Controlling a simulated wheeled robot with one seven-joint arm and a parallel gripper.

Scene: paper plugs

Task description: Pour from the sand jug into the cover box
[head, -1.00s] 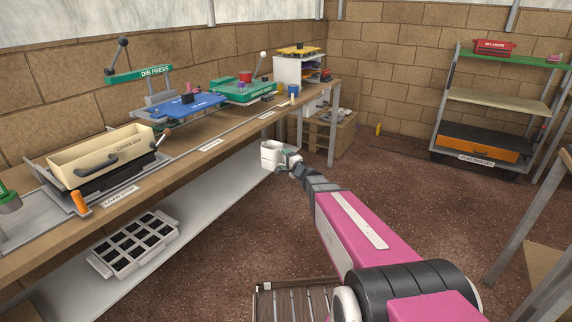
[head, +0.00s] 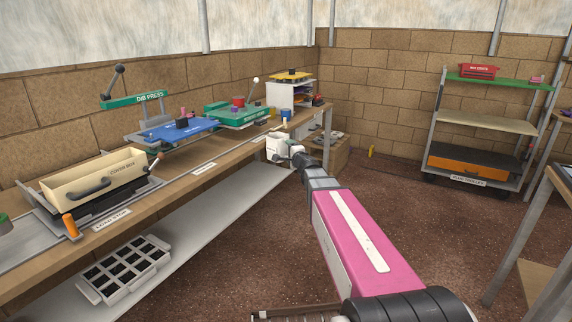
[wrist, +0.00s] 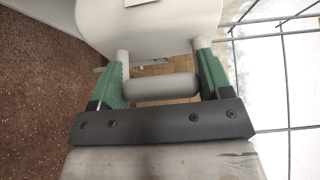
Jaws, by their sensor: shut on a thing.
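The sand jug (head: 279,149) is a white jug held at the end of my pink arm, in front of the bench's front edge. My gripper (head: 296,155) is shut on its handle; in the wrist view the green fingers of my gripper (wrist: 163,84) sit at both sides of the grey handle bar (wrist: 160,87), with the jug's pale body (wrist: 150,30) beyond. The jug looks about upright; its contents cannot be seen. The cover box (head: 70,187) is a cream open box with a dark handle, on the bench at the left, well apart from the jug.
A white cell tray (head: 122,270) lies on the lower shelf (head: 210,215). A trolley (head: 480,127) stands at the right. The brown floor between is open.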

